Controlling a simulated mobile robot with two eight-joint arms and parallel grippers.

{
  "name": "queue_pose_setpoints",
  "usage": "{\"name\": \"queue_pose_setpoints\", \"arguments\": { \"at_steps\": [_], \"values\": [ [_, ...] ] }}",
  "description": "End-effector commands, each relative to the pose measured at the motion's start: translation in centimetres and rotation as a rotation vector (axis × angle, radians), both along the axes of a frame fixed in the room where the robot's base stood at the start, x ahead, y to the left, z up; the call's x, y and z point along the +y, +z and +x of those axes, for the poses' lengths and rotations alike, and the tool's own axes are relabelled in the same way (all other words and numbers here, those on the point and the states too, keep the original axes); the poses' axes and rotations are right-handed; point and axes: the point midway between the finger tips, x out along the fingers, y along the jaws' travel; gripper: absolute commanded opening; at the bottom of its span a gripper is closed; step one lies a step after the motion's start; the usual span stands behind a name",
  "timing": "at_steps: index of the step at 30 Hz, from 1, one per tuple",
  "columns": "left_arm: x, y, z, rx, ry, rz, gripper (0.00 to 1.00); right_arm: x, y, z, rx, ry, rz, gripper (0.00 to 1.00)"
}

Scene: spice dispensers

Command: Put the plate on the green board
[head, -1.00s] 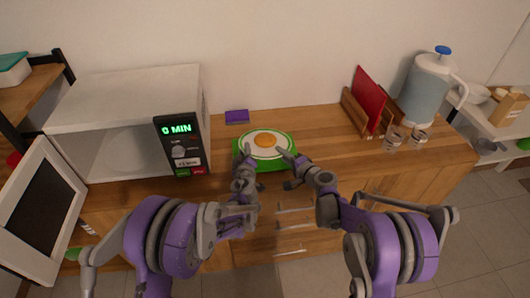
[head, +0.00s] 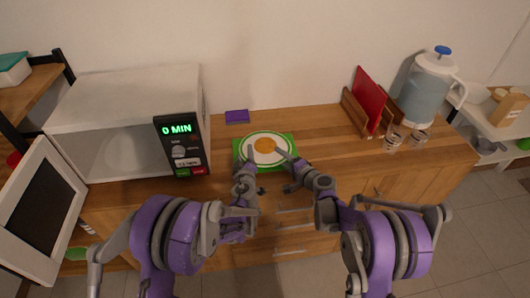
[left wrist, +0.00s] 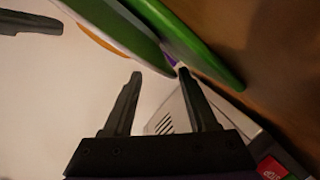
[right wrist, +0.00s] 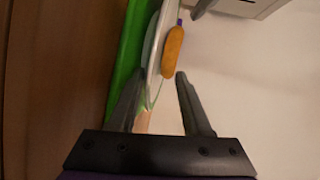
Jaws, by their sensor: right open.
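The white plate (head: 254,155) with a round orange item (head: 265,146) on it lies over the green board (head: 238,158) on the wooden counter. Board shows around the plate on several sides. My left gripper (head: 250,152) is at the plate's near left rim. In the left wrist view its fingers (left wrist: 160,73) are apart, with the plate rim (left wrist: 130,38) close to the tips. My right gripper (head: 280,150) is at the plate's right rim. In the right wrist view its fingers (right wrist: 160,78) are open around the rim (right wrist: 152,60), close to the board (right wrist: 128,60).
A microwave (head: 120,95) with its door (head: 42,215) open stands at left. A purple block (head: 237,117) lies behind the board. A rack with a red board (head: 369,102), glasses (head: 393,143) and a jug (head: 430,88) stand at right.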

Motion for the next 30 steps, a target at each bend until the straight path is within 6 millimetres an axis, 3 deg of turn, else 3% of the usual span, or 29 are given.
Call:
{"name": "queue_pose_setpoints", "arguments": {
  "at_steps": [15,23,30],
  "values": [
    [-1.7,2.2,-9.4,0.0,-0.003,-0.001,0.57,-0.1,0.0,0.0,0.0,-0.002,-0.001,0.51],
    [-1.9,2.5,-11.0,0.0,-0.002,0.001,0.57,-0.5,0.1,-0.4,0.0,-0.002,-0.001,0.51],
    [-1.9,2.5,-11.0,0.0,-0.001,0.0,0.57,-3.2,1.2,-3.7,0.001,-0.003,0.0,0.51]
  ]
}}
